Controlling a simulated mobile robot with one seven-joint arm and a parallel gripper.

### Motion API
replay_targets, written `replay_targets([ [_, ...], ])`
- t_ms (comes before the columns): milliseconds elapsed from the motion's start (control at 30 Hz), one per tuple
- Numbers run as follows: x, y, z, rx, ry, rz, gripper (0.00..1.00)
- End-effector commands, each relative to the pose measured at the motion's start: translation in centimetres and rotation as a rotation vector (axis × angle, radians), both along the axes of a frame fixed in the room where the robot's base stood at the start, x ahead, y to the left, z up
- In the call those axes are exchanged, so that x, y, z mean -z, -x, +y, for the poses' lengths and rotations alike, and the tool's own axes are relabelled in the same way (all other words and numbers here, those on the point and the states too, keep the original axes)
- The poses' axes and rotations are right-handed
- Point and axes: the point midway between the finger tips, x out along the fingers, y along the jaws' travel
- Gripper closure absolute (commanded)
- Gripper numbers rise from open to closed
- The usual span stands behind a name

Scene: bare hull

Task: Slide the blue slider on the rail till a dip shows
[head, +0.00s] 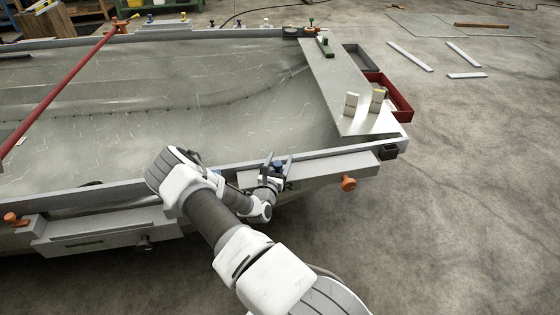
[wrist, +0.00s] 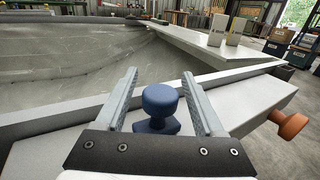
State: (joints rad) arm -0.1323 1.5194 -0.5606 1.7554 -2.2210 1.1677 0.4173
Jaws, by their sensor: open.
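The blue slider (wrist: 160,102) has a round knob on a wider base, and it sits on the near rail in the wrist view. In the head view the slider (head: 277,164) is small and partly hidden by my gripper. My gripper (wrist: 160,78) is open, with one finger on each side of the knob and a gap to it on both sides. In the head view my gripper (head: 277,160) is at the near edge of the hull. The grey rail (head: 330,168) runs along this edge. No dip can be made out on it.
An orange knob (head: 348,183) sticks out near the rail's right end; it also shows in the wrist view (wrist: 288,124). A grey plank (head: 345,85) bears two pale blocks and a green tool. A red tray (head: 397,100) stands behind it. A red bar (head: 65,88) crosses the left.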

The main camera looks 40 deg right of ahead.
Motion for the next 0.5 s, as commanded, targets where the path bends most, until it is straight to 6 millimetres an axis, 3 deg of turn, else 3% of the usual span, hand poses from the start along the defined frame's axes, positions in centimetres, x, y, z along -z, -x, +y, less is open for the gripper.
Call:
replay_targets([
  [333, -0.01, -0.20, -0.33, 0.000, 0.000, 0.001, 0.31],
  [500, 0.00, -0.20, -0.30, 0.000, 0.000, 0.001, 0.62],
])
